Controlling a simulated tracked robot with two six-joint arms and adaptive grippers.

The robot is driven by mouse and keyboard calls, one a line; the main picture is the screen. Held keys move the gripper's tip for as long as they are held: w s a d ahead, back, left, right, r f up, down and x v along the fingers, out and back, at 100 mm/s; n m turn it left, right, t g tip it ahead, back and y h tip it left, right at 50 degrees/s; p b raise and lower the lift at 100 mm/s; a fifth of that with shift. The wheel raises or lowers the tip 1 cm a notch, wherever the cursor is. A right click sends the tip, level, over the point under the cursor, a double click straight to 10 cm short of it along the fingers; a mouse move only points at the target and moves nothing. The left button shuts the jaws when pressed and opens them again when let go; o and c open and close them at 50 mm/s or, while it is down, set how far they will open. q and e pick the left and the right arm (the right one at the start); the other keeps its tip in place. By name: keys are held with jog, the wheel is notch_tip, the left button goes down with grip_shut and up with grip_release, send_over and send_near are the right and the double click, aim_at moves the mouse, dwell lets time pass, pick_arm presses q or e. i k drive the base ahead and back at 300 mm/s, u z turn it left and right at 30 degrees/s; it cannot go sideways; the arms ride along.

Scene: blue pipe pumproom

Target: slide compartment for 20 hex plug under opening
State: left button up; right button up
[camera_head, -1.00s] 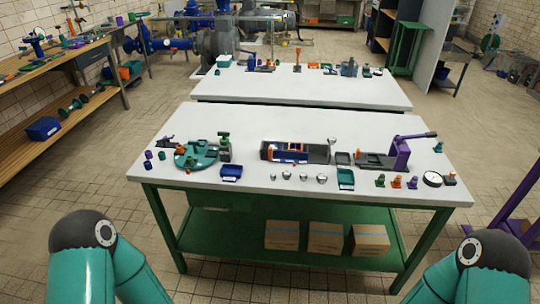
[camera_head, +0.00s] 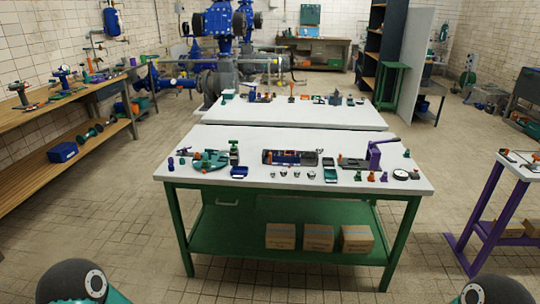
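On the near white-topped table (camera_head: 290,189) lies a long dark slide fixture (camera_head: 290,158) with blue and orange parts. It lies flat near the middle of the top. Which of its compartments is for the 20 hex plug, and where the opening is, is too small to tell. Several small silvery pieces (camera_head: 297,174) lie in a row in front of it. Only rounded parts of my two arms show at the bottom left and bottom right corners. Neither gripper is in view.
Left on the table are a teal round fixture (camera_head: 210,160) and a blue tray (camera_head: 239,172). Right are a teal tray (camera_head: 330,174), a purple lever press (camera_head: 375,155) and a dial gauge (camera_head: 400,174). A purple-legged stand (camera_head: 487,220) is at right. Floor before the table is clear.

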aim_at(276, 158)
jog(key=z, duration=0.4)
jog(key=i, duration=1.8)
jog(key=u, duration=0.45)
